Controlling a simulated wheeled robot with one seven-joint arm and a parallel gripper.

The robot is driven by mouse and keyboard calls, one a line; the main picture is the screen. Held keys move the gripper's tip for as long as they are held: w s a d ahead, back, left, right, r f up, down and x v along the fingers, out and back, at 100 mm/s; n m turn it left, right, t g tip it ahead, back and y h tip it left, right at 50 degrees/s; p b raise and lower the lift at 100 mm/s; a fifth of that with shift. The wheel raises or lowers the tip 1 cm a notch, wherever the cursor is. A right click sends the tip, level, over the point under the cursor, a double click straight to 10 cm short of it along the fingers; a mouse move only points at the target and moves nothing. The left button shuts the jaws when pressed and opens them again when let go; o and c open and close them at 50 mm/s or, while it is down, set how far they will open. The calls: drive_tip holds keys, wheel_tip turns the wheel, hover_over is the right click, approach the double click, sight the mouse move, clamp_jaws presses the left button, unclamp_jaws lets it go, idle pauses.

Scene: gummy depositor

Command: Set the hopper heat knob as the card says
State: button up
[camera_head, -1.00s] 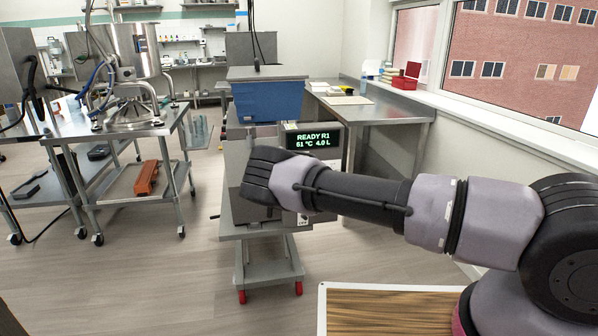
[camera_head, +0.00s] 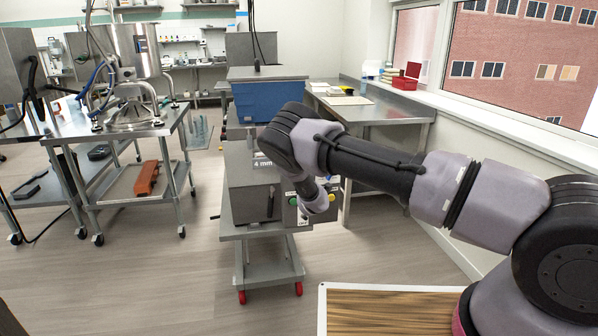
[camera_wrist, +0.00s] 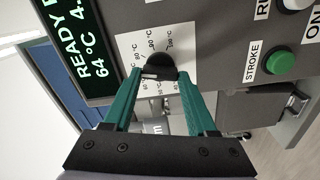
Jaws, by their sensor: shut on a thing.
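The heat knob (camera_wrist: 160,62) is black and round, on a white dial plate (camera_wrist: 187,52) printed with °C marks, in the wrist view. The teal fingers of my gripper (camera_wrist: 157,75) are closed on its sides. The dial marks are tilted and partly covered, so I cannot tell the exact setting. The display (camera_wrist: 82,55) beside it reads READY and 64 °C in green, its edge cut off. In the head view, my arm hides the knob, the display and my fingertips in front of the depositor (camera_head: 250,190). I cannot make out the card.
A green STROKE button (camera_wrist: 281,62) and another labelled button sit close to the knob. The depositor has a blue hopper (camera_head: 268,101) and stands on a wheeled cart (camera_head: 270,273). A steel table (camera_head: 140,125) is at left, with open floor between. A wood-topped surface (camera_head: 385,312) is in front.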

drive_tip(key=m, duration=1.2)
drive_tip(key=shift+m, duration=0.4)
idle(0.3)
drive_tip(key=o, duration=1.4)
drive_tip(key=shift+c, duration=0.2)
drive_tip(key=shift+s, duration=0.1)
drive_tip(key=v, duration=1)
drive_tip(key=shift+s+d, duration=0.15)
drive_tip(key=shift+s, duration=0.15)
